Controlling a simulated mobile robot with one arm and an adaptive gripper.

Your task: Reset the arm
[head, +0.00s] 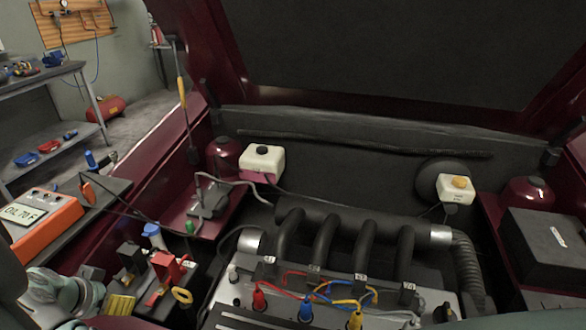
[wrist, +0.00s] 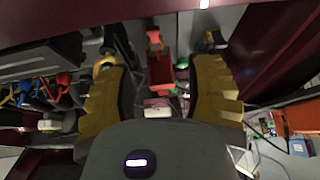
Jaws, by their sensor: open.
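My gripper (wrist: 160,75) is open, with its two yellow ridged fingers wide apart in the wrist view. Nothing is held between them. In the head view my gripper (head: 120,304) is at the lower left, partly hidden, low beside the red part (head: 168,269) in the engine bay. In the wrist view that red part (wrist: 160,69) shows in the gap between the fingers; I cannot tell how far beyond them it lies. A yellow ring (head: 182,295) is close by, and in the wrist view it shows near the left fingertip.
The engine has dark intake pipes (head: 325,240) and red, blue and yellow plug leads. The raised hood (head: 400,50) hangs overhead. White reservoirs (head: 262,160) sit at the back. Room around my gripper is tight.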

